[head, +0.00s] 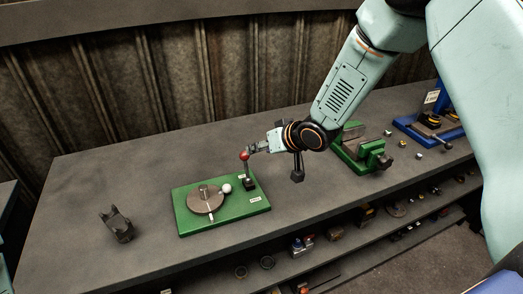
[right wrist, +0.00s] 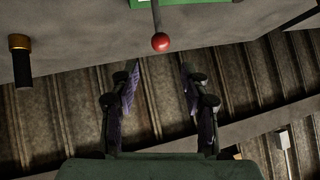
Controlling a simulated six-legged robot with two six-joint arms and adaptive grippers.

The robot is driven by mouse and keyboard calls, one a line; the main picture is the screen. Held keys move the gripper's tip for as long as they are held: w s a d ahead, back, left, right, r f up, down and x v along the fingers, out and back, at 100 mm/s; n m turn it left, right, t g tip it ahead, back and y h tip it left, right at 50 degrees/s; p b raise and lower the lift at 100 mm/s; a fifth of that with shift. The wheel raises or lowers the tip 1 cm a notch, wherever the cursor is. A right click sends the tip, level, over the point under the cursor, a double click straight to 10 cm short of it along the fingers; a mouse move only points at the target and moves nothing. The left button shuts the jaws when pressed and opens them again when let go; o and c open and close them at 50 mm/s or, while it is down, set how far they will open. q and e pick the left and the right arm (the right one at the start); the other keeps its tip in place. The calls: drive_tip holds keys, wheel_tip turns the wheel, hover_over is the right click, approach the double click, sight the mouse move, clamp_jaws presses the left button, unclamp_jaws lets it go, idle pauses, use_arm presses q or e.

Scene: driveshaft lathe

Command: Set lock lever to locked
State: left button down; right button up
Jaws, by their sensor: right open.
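The lock lever is a dark upright stalk with a red ball knob (head: 245,156), standing on the right part of a green base plate (head: 240,209). The plate also carries a round grey-brown disc (head: 205,199) and a white ball knob (head: 227,188). My right gripper (head: 252,149) is at the red knob's height, just to its right. In the right wrist view the open gripper's fingers (right wrist: 158,75) are apart and empty, with the red knob (right wrist: 160,42) centred just beyond the tips. My left gripper is not in view. The labels on the plate are too small to read.
A black forked block (head: 118,226) stands left of the plate. A green vise-like fixture (head: 362,150) and a blue fixture (head: 428,126) stand to the right. A corrugated wall (head: 150,90) closes the back. Shelves with small parts lie below the bench's front edge.

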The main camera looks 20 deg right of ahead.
sight(247, 158)
drive_tip(key=w+b, duration=0.1)
drive_tip(key=b, duration=0.1)
drive_tip(key=shift+d+f+t+b, duration=0.35)
drive_tip(key=shift+d+t+b, duration=0.05)
drive_tip(key=c, duration=0.3)
drive_tip(key=s+f+b, duration=0.1)
drive_tip(key=b, duration=0.2)
drive_tip(key=s+d+f+m+t+b, duration=0.1)
drive_tip(key=f+b, duration=0.1)
drive_tip(key=b, duration=0.2)
clamp_jaws()
drive_tip(key=s+a+f+n+t+b, duration=0.15)
drive_tip(key=s+n+t+b, duration=0.25)
drive_tip(key=s+n+b, duration=0.95)
drive_tip(key=w+n, duration=0.2)
drive_tip(key=w, duration=0.3)
drive_tip(key=w+a+f+n, duration=0.1)
drive_tip(key=w+n, duration=0.1)
drive_tip(key=w, duration=0.4)
drive_tip(key=w+a+n+t, duration=0.1)
drive_tip(key=w+n, duration=0.2)
drive_tip(key=w, duration=0.3)
drive_tip(key=shift+w+a+f, duration=0.15)
drive_tip(key=shift+a+f, duration=0.05)
drive_tip(key=shift+f, duration=0.15)
